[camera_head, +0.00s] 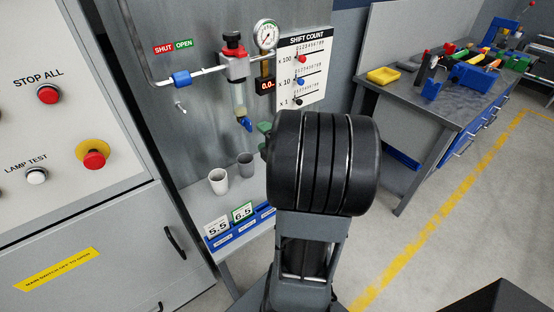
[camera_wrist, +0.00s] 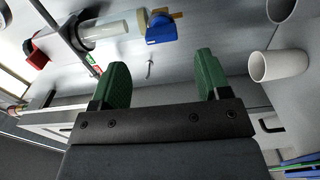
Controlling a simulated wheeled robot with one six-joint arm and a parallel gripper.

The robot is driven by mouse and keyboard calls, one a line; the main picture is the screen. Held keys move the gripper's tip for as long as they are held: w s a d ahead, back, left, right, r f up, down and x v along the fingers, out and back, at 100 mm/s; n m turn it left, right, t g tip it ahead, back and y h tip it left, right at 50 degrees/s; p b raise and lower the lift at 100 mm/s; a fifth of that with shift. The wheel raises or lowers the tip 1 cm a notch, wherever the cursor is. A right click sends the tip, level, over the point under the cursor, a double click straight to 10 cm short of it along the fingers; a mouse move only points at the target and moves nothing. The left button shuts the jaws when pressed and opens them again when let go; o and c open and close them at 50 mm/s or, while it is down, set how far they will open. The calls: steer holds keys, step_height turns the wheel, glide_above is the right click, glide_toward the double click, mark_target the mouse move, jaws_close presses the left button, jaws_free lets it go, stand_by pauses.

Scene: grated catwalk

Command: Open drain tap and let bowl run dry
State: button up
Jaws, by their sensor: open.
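The liquid level in the bowl is not clear.
A white cup (camera_head: 218,181) and a grey cup (camera_head: 246,165) stand on the shelf below. A blue sleeve (camera_head: 181,79) sits on the pipe under SHUT/OPEN labels. A gauge (camera_head: 267,34) and a shift-count board (camera_head: 303,70) are right of the filter. A small hook (camera_head: 180,107) projects nearby.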

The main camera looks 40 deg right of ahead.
steer(key=s+b, duration=0.6)
steer(key=b, duration=0.1)
steer(key=shift+s+a+b, duration=0.2)
steer(key=shift+a+b, duration=0.1)
steer(key=shift+a, duration=0.15)
stand_by(0.4)
